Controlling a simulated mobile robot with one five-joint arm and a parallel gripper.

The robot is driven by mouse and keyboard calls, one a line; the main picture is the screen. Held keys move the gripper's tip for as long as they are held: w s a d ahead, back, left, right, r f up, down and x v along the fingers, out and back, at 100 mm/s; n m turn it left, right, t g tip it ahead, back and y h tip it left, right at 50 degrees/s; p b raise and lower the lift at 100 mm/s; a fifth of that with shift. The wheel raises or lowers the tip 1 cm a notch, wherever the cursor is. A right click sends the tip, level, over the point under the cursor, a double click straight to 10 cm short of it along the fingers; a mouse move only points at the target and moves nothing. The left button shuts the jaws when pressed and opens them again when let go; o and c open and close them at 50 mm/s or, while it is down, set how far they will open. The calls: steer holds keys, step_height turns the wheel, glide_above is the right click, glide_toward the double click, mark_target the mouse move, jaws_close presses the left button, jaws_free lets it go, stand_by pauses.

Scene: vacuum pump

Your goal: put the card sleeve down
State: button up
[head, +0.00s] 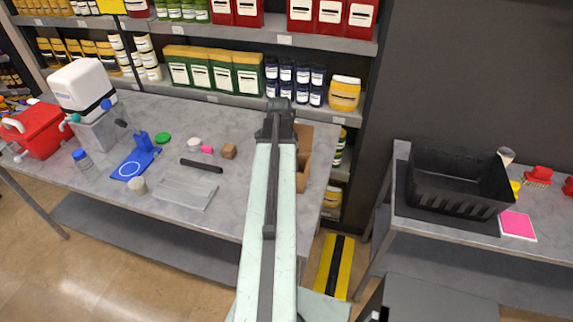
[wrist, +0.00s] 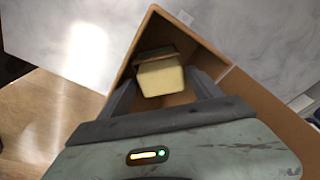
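The card sleeve (wrist: 160,78) shows in the wrist view as a small cream block with a brown far edge. It sits between the two fingers of my gripper (wrist: 162,84), which appear to press on its left and right sides. It is over or inside an open brown cardboard box (wrist: 215,62); its height above the box floor cannot be told. In the head view my gripper (head: 278,112) is at the box (head: 306,140), on the right end of the grey table. My arm hides the sleeve and part of the box there.
Left of the box on the table (head: 225,175) are a brown cube (head: 229,151), a black bar (head: 201,165), a clear flat bag (head: 185,192) and a blue stand (head: 135,160). Shelves of jars stand behind. A black crate (head: 458,185) is on the right table.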

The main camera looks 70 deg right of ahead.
steer(key=shift+r, duration=0.1)
step_height(320, 180, up, 13)
steer(key=w+a+p, duration=0.1)
steer(key=p, duration=1.2)
steer(key=w+a+n+t, duration=0.1)
steer(key=w+a+n, duration=1.3)
steer(key=w+a, duration=1.4)
steer(key=w+a+n, duration=0.2)
steer(key=a+n, duration=0.2)
steer(key=a, duration=0.6)
steer(key=w+a+n, duration=0.2)
steer(key=a+n, duration=0.2)
steer(key=a, duration=0.6)
steer(key=w+a+n+y, duration=0.1)
steer(key=a+n, duration=0.3)
steer(key=a, duration=0.5)
steer(key=shift+w+a, duration=0.4)
steer(key=shift+w, duration=0.15)
